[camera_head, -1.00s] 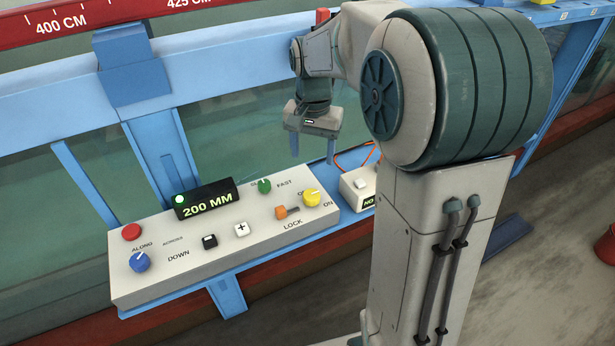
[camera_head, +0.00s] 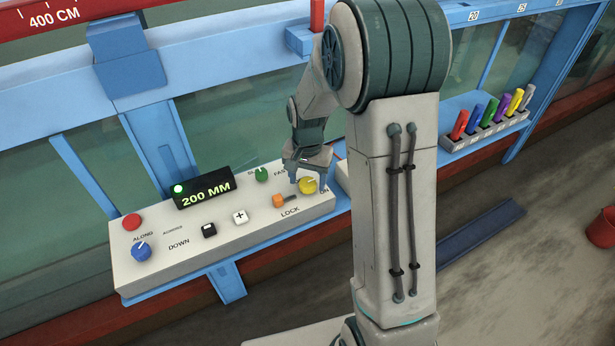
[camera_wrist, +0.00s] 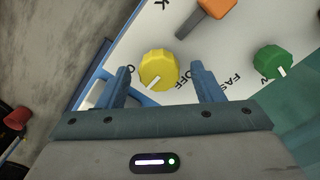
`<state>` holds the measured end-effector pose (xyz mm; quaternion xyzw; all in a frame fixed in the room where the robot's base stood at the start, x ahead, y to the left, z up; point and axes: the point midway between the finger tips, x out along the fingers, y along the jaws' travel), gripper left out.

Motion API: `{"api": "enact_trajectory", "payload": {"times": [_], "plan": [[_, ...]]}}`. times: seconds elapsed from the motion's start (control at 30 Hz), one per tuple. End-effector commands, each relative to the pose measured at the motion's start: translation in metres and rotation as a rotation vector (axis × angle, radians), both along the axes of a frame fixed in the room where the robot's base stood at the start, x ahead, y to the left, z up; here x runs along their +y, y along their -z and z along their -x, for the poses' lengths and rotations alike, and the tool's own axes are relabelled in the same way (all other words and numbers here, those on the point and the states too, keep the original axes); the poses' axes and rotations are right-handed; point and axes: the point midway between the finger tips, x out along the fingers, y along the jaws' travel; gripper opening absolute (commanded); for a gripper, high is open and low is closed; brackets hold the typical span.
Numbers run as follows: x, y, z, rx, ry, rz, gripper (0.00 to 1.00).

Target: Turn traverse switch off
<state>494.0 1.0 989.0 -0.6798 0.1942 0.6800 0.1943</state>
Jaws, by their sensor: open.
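A yellow knob (camera_head: 308,186) sits near the right end of the pale control panel (camera_head: 150,270), with OFF lettering beside it in the wrist view. I read no traverse label. In the wrist view the yellow knob (camera_wrist: 158,70) has a white mark pointing to the lower left, away from the OFF lettering and towards a partly hidden label. My gripper (camera_head: 307,179) is open just over the knob. In the wrist view its fingers (camera_wrist: 160,70) stand on either side of the knob, with gaps showing. I cannot tell how high the fingertips are.
Close by are an orange lever (camera_head: 278,201) by LOCK and a green knob (camera_head: 261,174). Further left are white (camera_head: 240,217) and black (camera_head: 209,230) buttons, a blue knob (camera_head: 141,251), a red button (camera_head: 131,222) and a lit 200 MM display (camera_head: 205,188).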

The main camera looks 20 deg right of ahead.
Motion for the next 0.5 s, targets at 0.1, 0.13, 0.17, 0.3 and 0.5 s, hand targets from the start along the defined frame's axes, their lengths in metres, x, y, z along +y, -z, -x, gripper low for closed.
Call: {"api": "enact_trajectory", "payload": {"times": [0.1, 0.13, 0.17, 0.3, 0.5], "plan": [[-0.0001, 0.0030, 0.0003, 0.000, 0.000, 0.000, 0.60], [-0.0001, 0.0033, 0.0003, 0.000, 0.000, 0.000, 0.60], [-0.0001, 0.0033, 0.0003, 0.000, 0.000, 0.000, 0.60], [-0.0002, 0.0032, 0.0002, 0.000, 0.000, 0.000, 0.60], [-0.0001, 0.0031, 0.0002, 0.000, 0.000, 0.000, 0.16]]}}
